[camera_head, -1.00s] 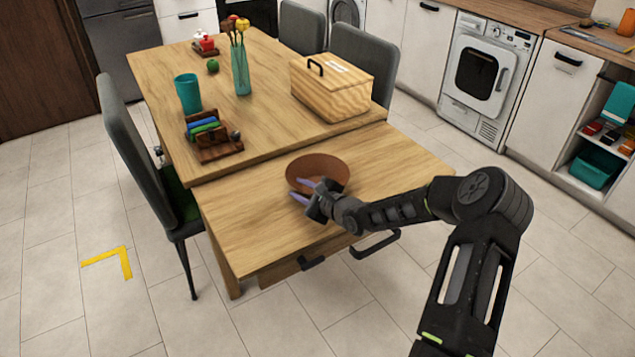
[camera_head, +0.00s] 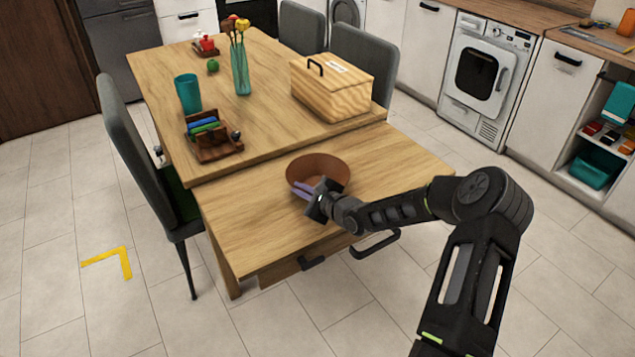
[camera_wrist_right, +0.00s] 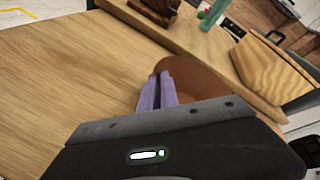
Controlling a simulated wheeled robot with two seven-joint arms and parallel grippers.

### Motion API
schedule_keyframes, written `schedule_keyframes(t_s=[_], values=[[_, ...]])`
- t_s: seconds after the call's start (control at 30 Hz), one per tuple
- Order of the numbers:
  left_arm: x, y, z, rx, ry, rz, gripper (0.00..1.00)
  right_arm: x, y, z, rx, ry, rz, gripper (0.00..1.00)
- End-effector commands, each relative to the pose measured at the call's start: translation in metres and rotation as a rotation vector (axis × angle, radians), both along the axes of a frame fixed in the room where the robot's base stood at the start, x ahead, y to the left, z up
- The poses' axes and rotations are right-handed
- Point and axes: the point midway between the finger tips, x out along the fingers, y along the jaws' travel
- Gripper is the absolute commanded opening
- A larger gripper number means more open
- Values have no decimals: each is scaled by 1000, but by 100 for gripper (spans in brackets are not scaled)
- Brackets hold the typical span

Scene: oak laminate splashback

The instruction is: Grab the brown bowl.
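The brown bowl (camera_head: 325,165) stands on the lower, front part of the wooden table. My right gripper (camera_head: 302,190) is at its near left side. Its purple fingers are drawn close together on the bowl's wall, with the rim seemingly between them. In the right wrist view the fingers (camera_wrist_right: 158,92) stand nearly parallel with a thin gap, and the bowl (camera_wrist_right: 195,80) shows behind and beside them, its lower part hidden by the gripper body. My left gripper is not in view.
A wooden box with a handle (camera_head: 333,90), a teal cup (camera_head: 188,94), a vase with flowers (camera_head: 241,72) and a wooden holder (camera_head: 212,146) stand on the higher tabletop (camera_head: 262,120) behind. The front board (camera_head: 240,220) is clear around the bowl. A grey chair (camera_head: 135,140) stands at the left.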

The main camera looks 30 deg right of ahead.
Motion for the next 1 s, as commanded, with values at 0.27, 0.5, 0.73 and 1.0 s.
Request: schedule_keyframes(t_s=[0.27, 0.5, 0.73, 1.0], values=[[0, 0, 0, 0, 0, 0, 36, 0, 0, -1, 1, 2, 1, 0], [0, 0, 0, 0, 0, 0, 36, 0, 0, -1, 1, 2, 1, 0], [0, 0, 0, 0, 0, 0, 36, 0, 0, -1, 1, 2, 0, 0], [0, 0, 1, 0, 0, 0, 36, 0, -1, 17, -2, -2, -1, 0]])
